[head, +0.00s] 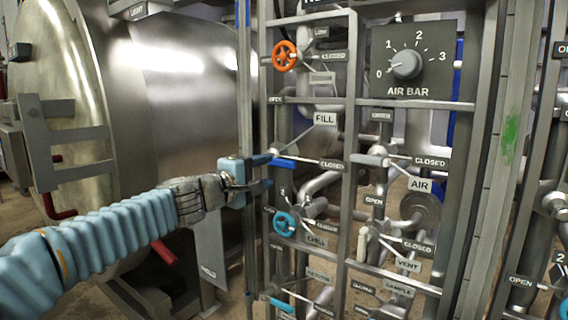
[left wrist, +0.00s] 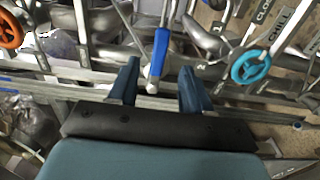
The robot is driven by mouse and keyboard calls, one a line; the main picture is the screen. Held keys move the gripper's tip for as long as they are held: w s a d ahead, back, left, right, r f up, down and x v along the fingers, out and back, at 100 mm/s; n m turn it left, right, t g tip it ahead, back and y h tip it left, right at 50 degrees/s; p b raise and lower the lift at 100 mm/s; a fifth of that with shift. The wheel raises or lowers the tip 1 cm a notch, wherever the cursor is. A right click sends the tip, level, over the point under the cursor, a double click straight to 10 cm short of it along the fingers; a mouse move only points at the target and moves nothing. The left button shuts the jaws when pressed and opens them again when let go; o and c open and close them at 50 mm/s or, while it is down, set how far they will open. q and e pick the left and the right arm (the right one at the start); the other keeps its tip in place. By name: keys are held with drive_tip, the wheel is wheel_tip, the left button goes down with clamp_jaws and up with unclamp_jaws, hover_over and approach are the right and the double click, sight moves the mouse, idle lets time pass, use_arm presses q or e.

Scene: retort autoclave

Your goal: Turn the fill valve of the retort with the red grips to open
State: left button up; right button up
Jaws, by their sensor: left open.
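The fill valve's lever has a blue grip (head: 283,162) and lies roughly level below the FILL plate (head: 325,118). A thin rod runs from it to a CLOSED tag (head: 332,164); an OPEN tag (head: 275,100) is higher up. My left gripper (head: 266,171) is open at the left end of the blue grip. In the left wrist view the blue grip (left wrist: 160,48) shows between and just ahead of the two fingertips (left wrist: 160,75), with no clear contact. The retort (head: 190,85) at left carries red grips (head: 163,252). My right gripper is out of view.
Grey frame bars surround the valves. An orange handwheel (head: 285,56) is above, a blue handwheel (head: 284,223) below. The AIR lever (head: 371,160), the VENT lever (head: 362,243) and the AIR BAR dial (head: 405,65) are to the right.

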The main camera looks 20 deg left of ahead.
sight(284, 165)
use_arm(q)
drive_tip(key=p+x, duration=0.2)
drive_tip(key=x, duration=0.7)
drive_tip(key=shift+f, duration=0.1)
drive_tip(key=shift+c, duration=0.3)
clamp_jaws()
